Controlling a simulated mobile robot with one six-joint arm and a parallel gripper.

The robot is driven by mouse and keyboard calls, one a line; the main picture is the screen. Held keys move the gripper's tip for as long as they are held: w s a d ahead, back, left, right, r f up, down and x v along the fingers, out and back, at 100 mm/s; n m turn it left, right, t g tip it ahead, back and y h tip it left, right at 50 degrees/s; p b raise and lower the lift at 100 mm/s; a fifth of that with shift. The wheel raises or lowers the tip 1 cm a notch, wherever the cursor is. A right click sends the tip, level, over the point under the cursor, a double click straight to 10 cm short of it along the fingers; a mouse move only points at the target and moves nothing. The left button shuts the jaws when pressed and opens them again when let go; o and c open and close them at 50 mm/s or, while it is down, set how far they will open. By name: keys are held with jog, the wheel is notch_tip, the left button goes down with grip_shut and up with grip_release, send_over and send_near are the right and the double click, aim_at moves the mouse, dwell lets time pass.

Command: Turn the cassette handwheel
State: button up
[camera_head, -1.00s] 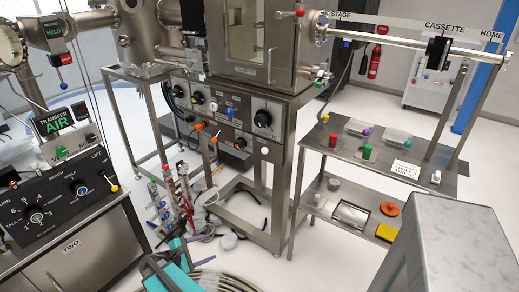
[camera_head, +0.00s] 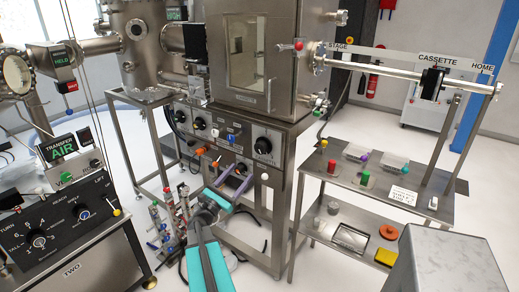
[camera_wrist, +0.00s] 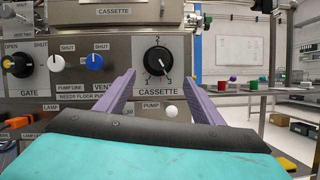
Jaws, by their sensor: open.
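The cassette handwheel is a round black knob (camera_wrist: 157,61) on a white plate marked CASSETTE in the wrist view. Numbers are printed around it, and a white line on it points toward the lower right. In the head view the knob (camera_head: 263,146) is at the right of the front panel. My gripper (camera_head: 237,174) is in front of and below the panel in the head view. Its two purple fingers are apart and empty. In the wrist view my gripper (camera_wrist: 163,84) has its fingertips on either side of the knob's lower part, apparently short of it.
Left of the knob are a blue knob (camera_wrist: 94,61), a white knob (camera_wrist: 56,63) and a black GATE knob (camera_wrist: 18,65). A white PUMP button (camera_wrist: 171,111) lies just below. A steel shelf cart (camera_head: 385,184) stands to the right. Hoses and valves crowd the floor.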

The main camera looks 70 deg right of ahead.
aim_at(260, 150)
jog(key=shift+d+r, duration=0.1)
jog(key=shift+r, duration=0.05)
jog(key=p+x, duration=0.4)
jog(key=x, duration=0.9)
jog(key=shift+s+d+p, duration=0.2)
jog(key=shift+d+p, duration=0.15)
jog(key=shift+p, duration=0.05)
jog(key=c, duration=1)
